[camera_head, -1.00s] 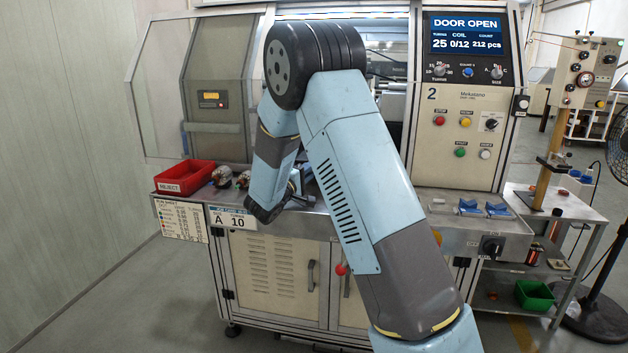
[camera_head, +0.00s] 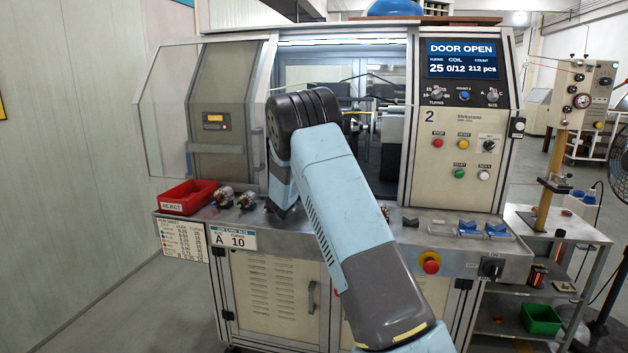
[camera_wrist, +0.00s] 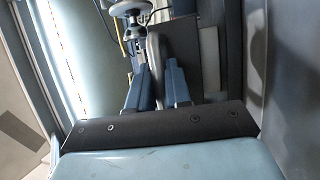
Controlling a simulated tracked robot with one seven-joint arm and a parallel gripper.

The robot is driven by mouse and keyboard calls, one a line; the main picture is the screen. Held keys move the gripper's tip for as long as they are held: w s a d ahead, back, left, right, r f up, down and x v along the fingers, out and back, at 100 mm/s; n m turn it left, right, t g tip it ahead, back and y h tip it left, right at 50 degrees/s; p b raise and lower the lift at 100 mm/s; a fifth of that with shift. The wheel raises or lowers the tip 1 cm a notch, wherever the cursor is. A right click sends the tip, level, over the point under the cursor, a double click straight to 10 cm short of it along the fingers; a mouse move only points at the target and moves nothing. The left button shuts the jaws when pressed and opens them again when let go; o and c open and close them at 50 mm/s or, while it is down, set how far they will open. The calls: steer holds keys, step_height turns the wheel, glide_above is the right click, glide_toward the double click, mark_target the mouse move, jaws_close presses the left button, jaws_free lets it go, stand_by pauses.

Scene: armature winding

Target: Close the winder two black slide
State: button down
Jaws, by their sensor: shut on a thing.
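The winder marked 2 (camera_head: 450,130) stands ahead with its doorway open, and its display (camera_head: 462,60) reads "DOOR OPEN". My arm reaches towards the opening in the head view and its end is hidden there behind the elbow. In the wrist view my gripper (camera_wrist: 157,70) has its two blue fingers shut on a grey rounded bar (camera_wrist: 154,48), which looks like a handle. A black block (camera_wrist: 184,42) stands right beside the bar. I cannot tell for sure whether the bar is fixed to this block. A round metal part (camera_wrist: 130,7) shows beyond the fingers.
On the front ledge are a red reject bin (camera_head: 187,197), metal armatures (camera_head: 246,200) and blue holders (camera_head: 483,228). A red knob (camera_head: 430,263) is on the front right. In the wrist view a grey wall (camera_wrist: 292,80) is close on the right and a bright strip (camera_wrist: 62,60) on the left.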

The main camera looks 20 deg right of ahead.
steer(key=shift+f, duration=0.35)
steer(key=c, duration=1.4)
jaws_free()
steer(key=shift+r, duration=0.1)
steer(key=shift+r, duration=0.15)
